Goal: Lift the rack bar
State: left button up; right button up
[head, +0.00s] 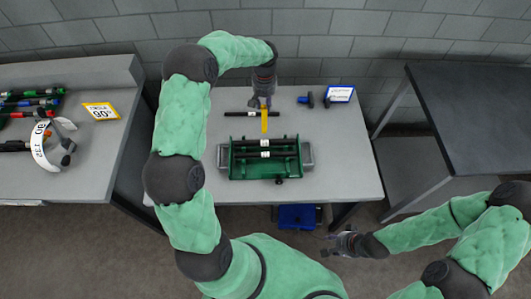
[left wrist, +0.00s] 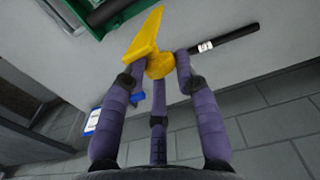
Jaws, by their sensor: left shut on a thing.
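My left gripper (head: 264,102) is shut on a yellow tool (head: 264,122) above the grey table, behind the green rack. The left wrist view shows the three fingers around the yellow tool (left wrist: 146,42), its flat end pointing toward the rack. A loose black bar with a white label (head: 240,114) lies behind the rack; it also shows beside the fingers in the left wrist view (left wrist: 232,38). Black bars with white labels (head: 250,154) lie across the green rack (head: 236,170). I cannot tell which one is the rack bar. My right gripper (head: 331,243) is empty and open, low in front of the table.
A blue-edged sign (head: 340,94) and small dark-blue parts (head: 307,99) stand at the table's back right. A blue bin (head: 297,217) sits below. A dark table (head: 480,110) stands right.

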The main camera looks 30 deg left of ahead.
pick_arm(q)
jog(key=shift+w+a+r+p, duration=0.15)
jog(key=shift+w+a, duration=0.45)
jog(key=shift+w, duration=0.35)
jog(key=shift+w+a+r+p, duration=0.15)
jog(key=shift+w+a, duration=0.4)
jog(key=shift+w, duration=0.35)
jog(key=o, duration=0.9)
jog(key=shift+s, duration=0.1)
jog(key=shift+f, duration=0.1)
notch_tip(320, 180, up, 12)
jog(key=shift+r, duration=0.1)
